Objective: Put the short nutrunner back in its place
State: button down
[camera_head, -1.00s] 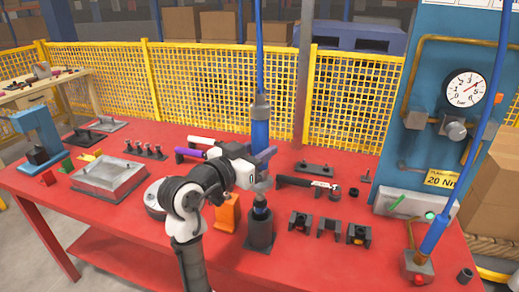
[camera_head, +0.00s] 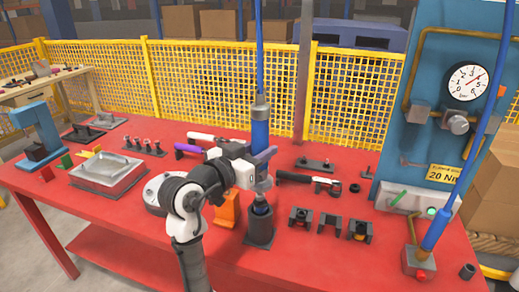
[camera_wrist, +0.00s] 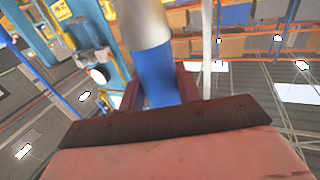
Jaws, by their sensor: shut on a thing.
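The short nutrunner (camera_head: 260,128), a blue tool with grey ends, hangs upright on a blue hose. My gripper (camera_head: 262,158) is shut around its body. In the wrist view the blue body (camera_wrist: 161,82) stands between the two fingers of my gripper (camera_wrist: 160,90). The tool's lower end is directly above a dark upright holder (camera_head: 260,231) on the red table. A blue piece (camera_head: 261,208) shows at the holder's mouth. I cannot tell whether the tool's tip touches it or is inside the holder.
An orange block (camera_head: 228,211) stands close left of the holder. Several small black stands (camera_head: 329,228) are to its right. A grey metal box (camera_head: 107,171) lies left on the table.

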jog(key=shift+f+b, duration=3.4)
jog(key=shift+f, duration=0.7)
dwell(0.7)
jog(key=c, duration=1.1)
grip_release()
jog(key=shift+o, duration=1)
jog(key=shift+f, duration=0.1)
jog(key=b+v, duration=0.2)
jog(key=v, duration=1.2)
